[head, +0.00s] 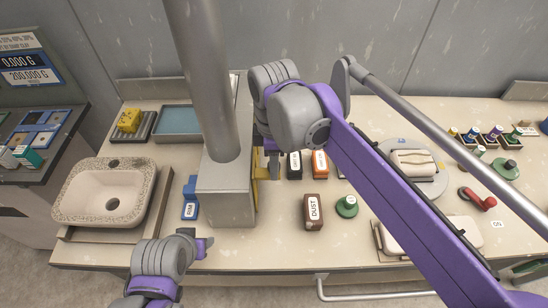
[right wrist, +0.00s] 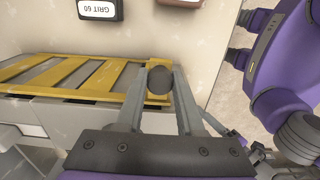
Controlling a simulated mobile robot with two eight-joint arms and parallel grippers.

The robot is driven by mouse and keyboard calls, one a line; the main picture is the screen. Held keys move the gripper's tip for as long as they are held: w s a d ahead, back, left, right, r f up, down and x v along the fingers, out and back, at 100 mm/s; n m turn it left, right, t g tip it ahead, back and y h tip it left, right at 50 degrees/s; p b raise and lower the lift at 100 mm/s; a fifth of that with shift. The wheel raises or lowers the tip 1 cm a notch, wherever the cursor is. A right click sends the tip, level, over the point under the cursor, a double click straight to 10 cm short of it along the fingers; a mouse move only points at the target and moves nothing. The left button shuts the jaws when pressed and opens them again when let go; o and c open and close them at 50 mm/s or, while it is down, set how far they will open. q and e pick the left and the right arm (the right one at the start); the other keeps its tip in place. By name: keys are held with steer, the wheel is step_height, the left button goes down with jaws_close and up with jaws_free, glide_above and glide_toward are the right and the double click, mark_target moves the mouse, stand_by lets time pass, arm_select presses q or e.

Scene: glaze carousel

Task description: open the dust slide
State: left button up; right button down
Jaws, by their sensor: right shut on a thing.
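The dust slide (right wrist: 75,72) is a yellow slatted plate along the side of a grey box. In the right wrist view a dark round knob (right wrist: 159,80) sits at its end. In the head view only a thin yellow strip (head: 262,172) shows at the right face of the grey box (head: 228,207). My right gripper (head: 272,165) is beside that face; in the right wrist view its fingers are shut on the knob. My left gripper (head: 204,247) is low in front of the box, apart from it; its jaw opening is not clear.
A thick grey pipe (head: 207,80) rises from the box. A blue RIM block (head: 190,198) stands left of it, near a speckled sink (head: 110,190). A brown DUST block (head: 313,212), a green knob (head: 347,206) and an orange block (head: 320,163) stand to the right.

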steer(key=s, duration=0.3)
steer(key=shift+s, duration=0.1)
steer(key=c, duration=0.5)
jaws_free()
steer(key=shift+r, duration=0.1)
step_height(320, 180, up, 11)
steer(key=shift+f+p, duration=0.15)
steer(key=shift+p, duration=0.2)
